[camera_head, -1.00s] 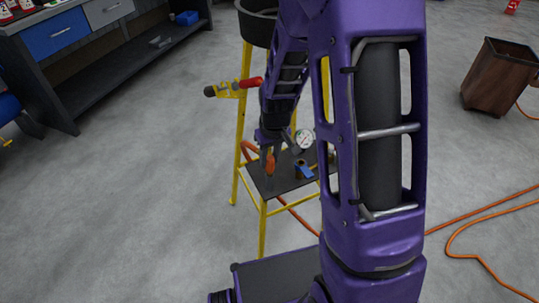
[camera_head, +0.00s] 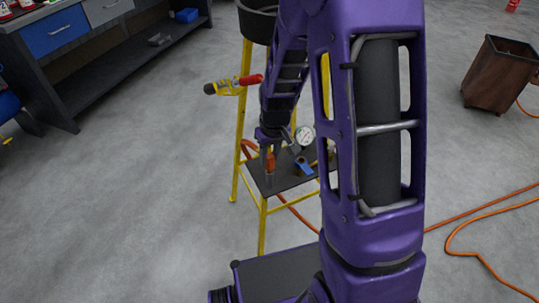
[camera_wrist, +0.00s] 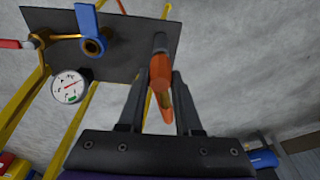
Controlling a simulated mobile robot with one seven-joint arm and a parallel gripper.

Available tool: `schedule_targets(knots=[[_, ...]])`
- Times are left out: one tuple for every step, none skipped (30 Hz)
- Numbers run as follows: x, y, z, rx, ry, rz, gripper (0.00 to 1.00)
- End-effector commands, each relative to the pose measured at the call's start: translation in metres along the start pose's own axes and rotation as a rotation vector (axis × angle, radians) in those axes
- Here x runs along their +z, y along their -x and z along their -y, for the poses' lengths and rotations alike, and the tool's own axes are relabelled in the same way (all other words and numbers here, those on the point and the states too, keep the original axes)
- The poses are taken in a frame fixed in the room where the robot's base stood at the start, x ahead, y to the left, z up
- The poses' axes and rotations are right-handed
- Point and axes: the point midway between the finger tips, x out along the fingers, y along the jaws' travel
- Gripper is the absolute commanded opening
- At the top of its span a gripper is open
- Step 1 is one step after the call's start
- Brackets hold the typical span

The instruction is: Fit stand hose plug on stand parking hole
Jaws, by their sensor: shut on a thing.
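The stand hose plug has an orange body (camera_wrist: 160,72) and a grey metal end; it also shows in the head view (camera_head: 270,161). My gripper (camera_wrist: 159,80) is shut on its orange body, one finger on each side. The plug hangs roughly upright over the left part of the dark stand plate (camera_head: 284,186), its grey end at or just above the plate. I cannot tell whether it touches. The plate also shows in the wrist view (camera_wrist: 125,62). The parking hole cannot be made out; the plug and gripper may cover it.
A blue-levered valve (camera_head: 305,168) and a round gauge (camera_head: 304,136) sit right of the plug. Yellow legs (camera_head: 237,160) carry the plate, with a black tub (camera_head: 258,26) above. A red-handled yellow fitting (camera_head: 233,87) sticks out left. Orange hose (camera_head: 470,232) lies on the floor.

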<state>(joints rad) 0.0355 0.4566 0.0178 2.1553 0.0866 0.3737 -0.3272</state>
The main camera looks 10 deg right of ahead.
Motion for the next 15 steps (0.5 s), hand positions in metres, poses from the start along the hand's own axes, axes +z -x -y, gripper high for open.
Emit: schedule_targets(knots=[[0.0001, -0.0008, 0.0000, 0.000, 0.000, 0.000, 0.00], [0.0002, -0.0014, 0.0000, 0.000, 0.000, 0.000, 0.00], [0.0004, -0.0021, 0.0000, 0.000, 0.000, 0.000, 0.00], [0.0005, -0.0027, 0.0000, 0.000, 0.000, 0.001, 0.00], [0.0006, -0.0033, 0.0000, 0.000, 0.000, 0.001, 0.00], [0.0008, -0.0040, 0.0000, 0.000, 0.000, 0.001, 0.00], [0.0009, -0.0046, 0.0001, 0.000, 0.000, 0.001, 0.00], [0.0010, -0.0052, 0.0001, 0.000, 0.000, 0.001, 0.00], [0.0011, -0.0059, 0.0001, 0.000, 0.000, 0.001, 0.00], [0.0012, -0.0064, 0.0001, 0.000, 0.000, 0.001, 0.00], [0.0013, -0.0069, 0.0001, 0.000, 0.000, 0.001, 0.00], [0.0014, -0.0076, 0.0001, 0.000, 0.000, 0.001, 0.00], [0.0014, -0.0081, 0.0001, 0.000, 0.000, 0.001, 0.00], [0.0015, -0.0086, 0.0001, 0.000, 0.000, 0.001, 0.00], [0.0015, -0.0093, 0.0000, 0.000, 0.000, 0.001, 0.00]])
